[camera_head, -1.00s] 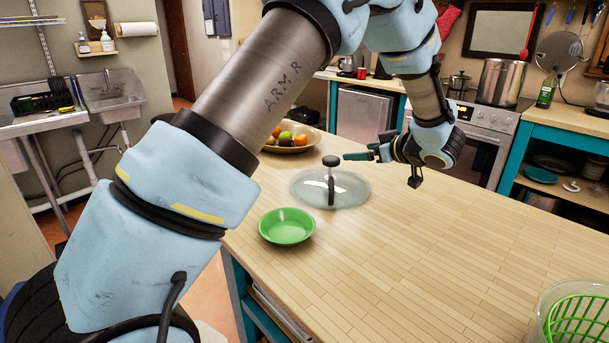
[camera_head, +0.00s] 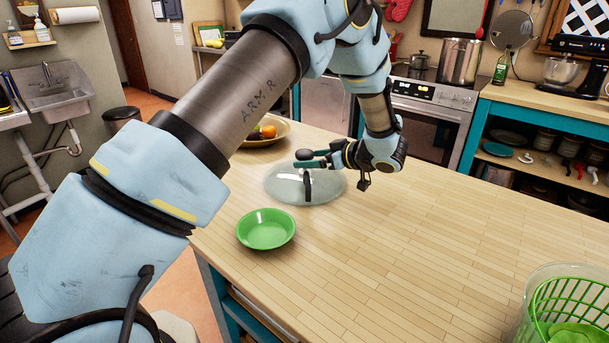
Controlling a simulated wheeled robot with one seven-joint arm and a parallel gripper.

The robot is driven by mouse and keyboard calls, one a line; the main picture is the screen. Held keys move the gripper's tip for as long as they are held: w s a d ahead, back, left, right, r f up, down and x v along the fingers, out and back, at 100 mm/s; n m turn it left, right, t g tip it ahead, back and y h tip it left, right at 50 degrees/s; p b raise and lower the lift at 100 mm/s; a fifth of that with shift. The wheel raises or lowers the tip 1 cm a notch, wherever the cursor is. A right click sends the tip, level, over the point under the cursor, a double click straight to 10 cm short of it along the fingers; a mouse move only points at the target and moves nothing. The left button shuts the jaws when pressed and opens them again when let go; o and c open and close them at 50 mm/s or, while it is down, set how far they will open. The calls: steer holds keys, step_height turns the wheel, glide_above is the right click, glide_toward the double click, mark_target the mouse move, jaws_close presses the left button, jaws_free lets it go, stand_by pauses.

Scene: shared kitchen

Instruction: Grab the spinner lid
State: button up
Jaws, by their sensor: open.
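The spinner lid (camera_head: 328,190) is a clear, round, shallow dome lying on the wooden counter, with a dark upright knob (camera_head: 305,155) at its middle. My gripper (camera_head: 312,159) reaches in from the right above the lid, its green-tipped fingers level with the top of the knob. The fingers are open, and the knob's top shows at or between their tips. I cannot tell whether either finger touches it. The salad spinner bowl (camera_head: 519,322), clear with a green basket (camera_head: 580,300) inside, stands at the bottom right.
A green bowl (camera_head: 266,230) sits just in front of the lid, to the left. A fruit bowl (camera_head: 283,131) stands behind it, partly hidden by my arm. The counter (camera_head: 400,250) is clear between the lid and the spinner.

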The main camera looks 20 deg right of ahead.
steer(key=shift+p+x, duration=0.4)
steer(key=shift+x, duration=1.15)
steer(key=shift+s, duration=0.1)
jaws_close()
